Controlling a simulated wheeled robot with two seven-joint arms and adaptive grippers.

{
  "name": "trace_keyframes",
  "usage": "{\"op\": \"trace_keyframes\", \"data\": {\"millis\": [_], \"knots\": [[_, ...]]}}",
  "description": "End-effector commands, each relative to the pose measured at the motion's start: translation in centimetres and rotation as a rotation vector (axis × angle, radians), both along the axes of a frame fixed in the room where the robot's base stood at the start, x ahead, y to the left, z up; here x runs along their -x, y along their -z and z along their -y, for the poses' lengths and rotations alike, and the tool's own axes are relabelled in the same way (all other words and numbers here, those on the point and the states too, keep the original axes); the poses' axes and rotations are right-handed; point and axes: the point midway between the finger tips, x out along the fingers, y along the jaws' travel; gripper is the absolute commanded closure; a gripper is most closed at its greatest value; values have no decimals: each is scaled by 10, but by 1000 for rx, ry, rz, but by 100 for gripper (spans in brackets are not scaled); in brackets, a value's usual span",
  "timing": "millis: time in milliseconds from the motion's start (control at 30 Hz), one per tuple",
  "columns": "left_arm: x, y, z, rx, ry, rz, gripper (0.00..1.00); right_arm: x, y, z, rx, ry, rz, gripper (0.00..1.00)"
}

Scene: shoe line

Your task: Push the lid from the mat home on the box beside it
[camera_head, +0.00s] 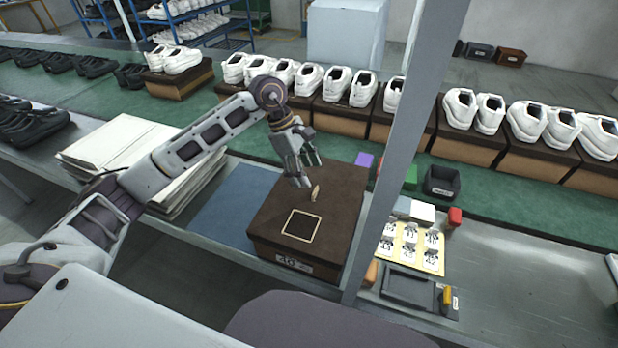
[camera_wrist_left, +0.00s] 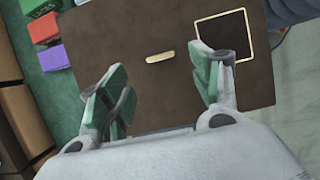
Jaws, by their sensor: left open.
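The dark brown lid (camera_head: 266,213) lies on top of the box (camera_head: 262,250), whose front carries a white label. I cannot tell whether the lid is fully down. A small tan tab (camera_head: 315,193) stands up from the lid, beside a cream square outline. The blue mat (camera_head: 232,200) left of the box is bare. My left gripper (camera_head: 305,177) is open and empty above the far part of the lid. In the left wrist view, the gripper (camera_wrist_left: 160,88) has its fingers wide apart over the lid (camera_wrist_left: 180,105), with the tab (camera_wrist_left: 160,57) ahead between them. My right gripper is out of view.
White stacked sheets (camera_head: 125,150) lie left of the mat. Purple, green and red blocks (camera_head: 410,178) and a black bin (camera_head: 441,181) are right of the box. A grey post (camera_head: 400,150) stands before its right side. Shoes on boxes line the green belt behind.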

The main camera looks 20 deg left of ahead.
Motion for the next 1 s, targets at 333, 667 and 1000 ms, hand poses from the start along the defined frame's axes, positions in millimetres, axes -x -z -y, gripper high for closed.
{"op": "trace_keyframes", "data": {"millis": [333, 667, 1000], "knots": [[0, -13, -5, 0, 0, 0, 36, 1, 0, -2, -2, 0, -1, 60], [0, -12, -5, 0, 1, 0, 36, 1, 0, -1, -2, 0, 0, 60], [0, -22, -5, 0, 1, 0, 36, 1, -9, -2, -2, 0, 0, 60]]}}
